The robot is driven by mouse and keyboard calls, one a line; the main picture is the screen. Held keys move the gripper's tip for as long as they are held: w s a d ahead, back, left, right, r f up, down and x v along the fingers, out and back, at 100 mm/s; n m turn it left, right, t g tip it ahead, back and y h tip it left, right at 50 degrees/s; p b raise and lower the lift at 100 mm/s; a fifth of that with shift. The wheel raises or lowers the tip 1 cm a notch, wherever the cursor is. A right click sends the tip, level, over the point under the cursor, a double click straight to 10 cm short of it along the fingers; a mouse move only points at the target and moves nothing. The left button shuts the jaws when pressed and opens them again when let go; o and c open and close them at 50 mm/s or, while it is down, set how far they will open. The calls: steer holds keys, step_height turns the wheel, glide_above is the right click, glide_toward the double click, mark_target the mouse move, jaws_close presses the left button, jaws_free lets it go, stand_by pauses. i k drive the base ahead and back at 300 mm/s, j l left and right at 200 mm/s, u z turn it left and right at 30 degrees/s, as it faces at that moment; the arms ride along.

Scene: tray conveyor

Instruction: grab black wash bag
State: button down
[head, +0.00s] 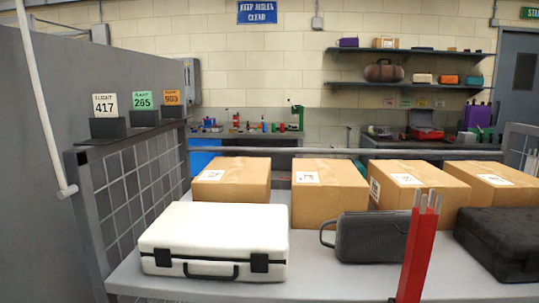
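A black wash bag (372,238) lies on the grey conveyor surface (340,286), right of the middle in the head view. It is a dark, rounded box shape with a loop handle at its left end. A red post partly covers its right end. My gripper is not in view.
A white case (216,240) is to the bag's left and a black case (503,240) to its right. Several cardboard boxes (330,184) stand close behind. The red post (418,255), topped with metal prongs, rises in front. A mesh guard (140,190) borders the left.

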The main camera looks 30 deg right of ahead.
mark_target(375, 237)
steer(key=z, duration=1.6)
steer(key=i+l+u, duration=0.25)
steer(key=l, duration=0.8)
steer(key=l+u, duration=0.3)
steer(key=l, duration=0.75)
steer(key=l+u, duration=0.25)
steer(key=l, duration=0.85)
steer(key=l+u, duration=0.3)
steer(key=l, duration=0.75)
steer(key=k, duration=0.05)
